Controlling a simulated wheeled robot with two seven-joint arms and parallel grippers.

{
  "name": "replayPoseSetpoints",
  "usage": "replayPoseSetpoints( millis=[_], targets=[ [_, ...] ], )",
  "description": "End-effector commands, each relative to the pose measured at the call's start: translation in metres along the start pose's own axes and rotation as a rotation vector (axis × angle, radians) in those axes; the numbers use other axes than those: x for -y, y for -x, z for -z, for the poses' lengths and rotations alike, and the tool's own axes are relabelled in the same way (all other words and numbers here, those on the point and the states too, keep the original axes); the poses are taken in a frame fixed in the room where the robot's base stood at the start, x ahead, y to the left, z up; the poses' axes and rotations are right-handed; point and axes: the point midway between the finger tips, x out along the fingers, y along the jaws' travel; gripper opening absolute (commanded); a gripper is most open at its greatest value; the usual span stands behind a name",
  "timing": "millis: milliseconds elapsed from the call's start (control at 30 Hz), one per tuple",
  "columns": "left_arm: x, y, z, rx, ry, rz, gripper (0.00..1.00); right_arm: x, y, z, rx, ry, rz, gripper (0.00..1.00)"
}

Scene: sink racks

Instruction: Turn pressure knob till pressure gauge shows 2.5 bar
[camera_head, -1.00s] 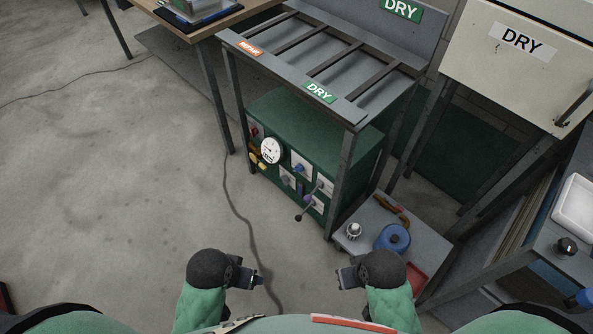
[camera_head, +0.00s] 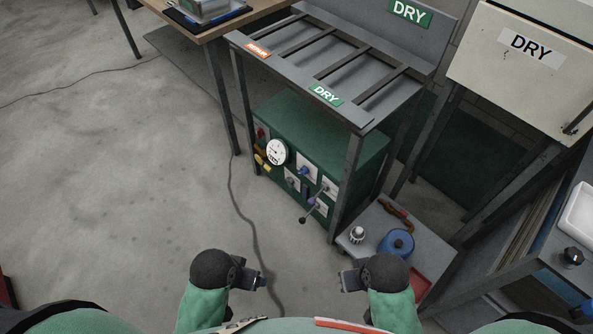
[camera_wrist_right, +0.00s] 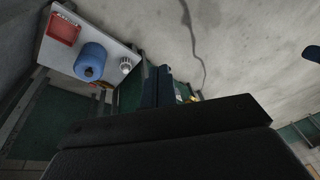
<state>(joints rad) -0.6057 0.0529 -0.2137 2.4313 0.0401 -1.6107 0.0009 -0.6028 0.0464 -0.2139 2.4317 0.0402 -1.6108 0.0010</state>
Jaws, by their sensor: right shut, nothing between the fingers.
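A round white pressure gauge (camera_head: 277,151) sits on the front of a green unit (camera_head: 335,140) under the slatted rack. Its needle is too small to read. Beside and below it are several controls, among them blue knobs (camera_head: 304,170) on pale plates and a lever with a dark ball end (camera_head: 303,220). I cannot tell which one is the pressure knob. My left gripper (camera_head: 264,281) is low in front, apart from the unit; its jaw state is unclear. My right gripper (camera_head: 342,281) is shut and empty, also apart from the unit. The right wrist view shows its dark fingers (camera_wrist_right: 157,87).
A low grey shelf (camera_head: 365,250) to the right of the unit holds a blue round container (camera_head: 397,243), a white-topped knob-like item (camera_head: 357,235) and a red tray (camera_head: 421,281). A cable (camera_head: 238,205) runs over the floor.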

Motion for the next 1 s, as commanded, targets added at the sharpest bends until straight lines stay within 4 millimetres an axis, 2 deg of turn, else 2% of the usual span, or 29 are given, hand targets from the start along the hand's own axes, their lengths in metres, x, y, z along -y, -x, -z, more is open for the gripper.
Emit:
replayPoseSetpoints(
  millis=[400,833,867,1000],
  targets=[
    [0.0,0.0,0.0,0.0,0.0,0.001,0.74,-0.004,-0.001,-0.004,0.008,0.01,-0.009,0.0],
    [0.0,0.0,0.0,0.0,0.001,-0.001,0.74,0.001,-0.001,-0.003,0.005,-0.001,0.001,0.0],
    [0.0,0.0,0.001,-0.001,0.001,-0.001,0.74,0.001,-0.001,-0.002,0.003,-0.002,0.001,0.04],
    [0.001,-0.005,0.0,-0.004,-0.001,0.0,0.74,-0.004,-0.004,0.008,-0.017,0.005,-0.006,0.31]
  ],
)
